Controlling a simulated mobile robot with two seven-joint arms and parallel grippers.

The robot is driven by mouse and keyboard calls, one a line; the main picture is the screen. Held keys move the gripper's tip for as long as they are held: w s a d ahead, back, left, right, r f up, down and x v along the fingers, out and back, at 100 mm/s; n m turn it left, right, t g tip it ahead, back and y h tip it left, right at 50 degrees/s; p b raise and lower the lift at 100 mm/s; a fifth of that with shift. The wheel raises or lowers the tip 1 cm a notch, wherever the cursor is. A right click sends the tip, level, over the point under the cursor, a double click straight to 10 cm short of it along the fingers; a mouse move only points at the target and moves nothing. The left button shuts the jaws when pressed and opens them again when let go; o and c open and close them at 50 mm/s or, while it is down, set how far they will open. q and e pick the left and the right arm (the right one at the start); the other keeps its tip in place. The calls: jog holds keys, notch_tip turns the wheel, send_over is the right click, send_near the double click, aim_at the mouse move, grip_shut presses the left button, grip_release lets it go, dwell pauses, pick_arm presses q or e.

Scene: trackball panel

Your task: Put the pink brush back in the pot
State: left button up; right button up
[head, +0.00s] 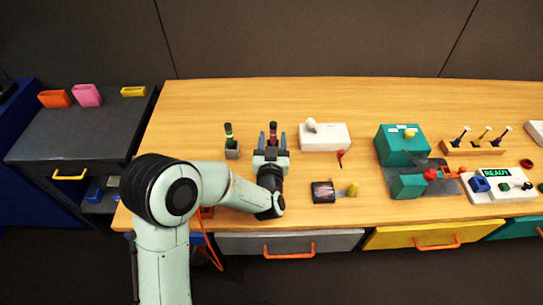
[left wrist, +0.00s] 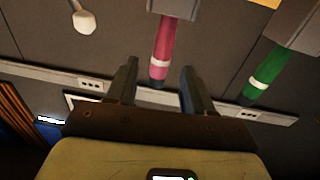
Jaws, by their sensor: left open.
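The pink brush (head: 273,130) stands roughly upright on the table, beyond my left gripper. In the left wrist view the pink brush (left wrist: 164,45) shows upside down, its far end in a grey block-like pot (left wrist: 183,7). My left gripper (head: 270,137) is open, and its fingers (left wrist: 158,75) lie on either side of the brush's free end in that view, without visible contact. In the head view the gripper hides the pink brush's pot. A green brush (head: 228,132) stands in a grey pot (head: 232,153) to the left. My right gripper is not in view.
A white box with a round knob (head: 325,137) is right of the gripper. A small red item (head: 341,155), a dark panel (head: 323,192) and a teal box (head: 402,147) lie further right. The table behind is clear.

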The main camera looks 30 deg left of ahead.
pick_arm(q)
jog(key=v, duration=0.8)
jog(key=shift+s+d, duration=0.1)
jog(key=shift+s, duration=0.05)
